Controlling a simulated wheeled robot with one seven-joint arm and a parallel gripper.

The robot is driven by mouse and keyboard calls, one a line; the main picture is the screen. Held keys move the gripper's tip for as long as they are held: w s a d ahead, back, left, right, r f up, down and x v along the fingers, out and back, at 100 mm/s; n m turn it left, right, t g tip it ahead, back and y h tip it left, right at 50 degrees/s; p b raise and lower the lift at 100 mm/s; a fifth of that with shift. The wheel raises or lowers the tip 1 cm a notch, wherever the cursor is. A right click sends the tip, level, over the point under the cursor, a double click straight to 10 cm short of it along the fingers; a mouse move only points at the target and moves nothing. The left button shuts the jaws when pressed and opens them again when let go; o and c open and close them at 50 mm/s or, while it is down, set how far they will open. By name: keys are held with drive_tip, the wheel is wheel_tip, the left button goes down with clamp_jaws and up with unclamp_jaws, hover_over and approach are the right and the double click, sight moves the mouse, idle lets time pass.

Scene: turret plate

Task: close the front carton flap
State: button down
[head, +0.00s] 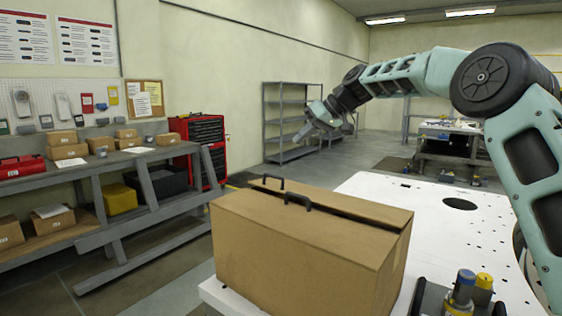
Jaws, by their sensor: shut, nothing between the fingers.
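A brown cardboard carton (295,262) stands on the white plate in the middle of the head view. Its front flap (300,222) lies nearly flat across the top and carries a black handle (298,200). The back flap (345,202) also lies nearly flat behind it, with a second black handle (273,181). A narrow dark gap runs between the two flaps. I cannot tell whether the front flap is fully down. My gripper (304,132) is in the air above and beyond the carton, shut and empty, touching nothing.
The white plate (440,240) has free room right of the carton. A dark fixture with blue and yellow cylinders (461,287) sits at its near right. A workbench with small boxes (95,165) is at left. A red tool cabinet (205,150) and grey shelves (285,120) stand behind.

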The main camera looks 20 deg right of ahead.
drive_tip(key=p, duration=0.3)
hover_over(280, 188)
drive_tip(key=w+d, duration=0.1)
drive_tip(key=d, duration=0.1)
wheel_tip(280, 188, down, 5)
drive_tip(key=f, duration=0.1)
drive_tip(key=a+f, duration=0.1)
drive_tip(key=f, duration=0.1)
drive_tip(key=shift+s+a+p, duration=0.15)
drive_tip(key=shift+p, duration=0.25)
drive_tip(key=shift+a+f, duration=0.15)
drive_tip(key=shift+f, duration=0.35)
drive_tip(key=shift+s+f, duration=0.1)
drive_tip(key=shift+s+a+f+b, duration=0.15)
drive_tip(key=shift+f+b, duration=0.4)
drive_tip(key=shift+b, duration=0.7)
drive_tip(key=b, duration=0.1)
drive_tip(key=h+b, duration=0.1)
drive_tip(key=shift+s+a+f+n+t+b, duration=0.15)
drive_tip(key=shift+a+f+n+t+b, duration=0.15)
drive_tip(key=shift+f, duration=0.05)
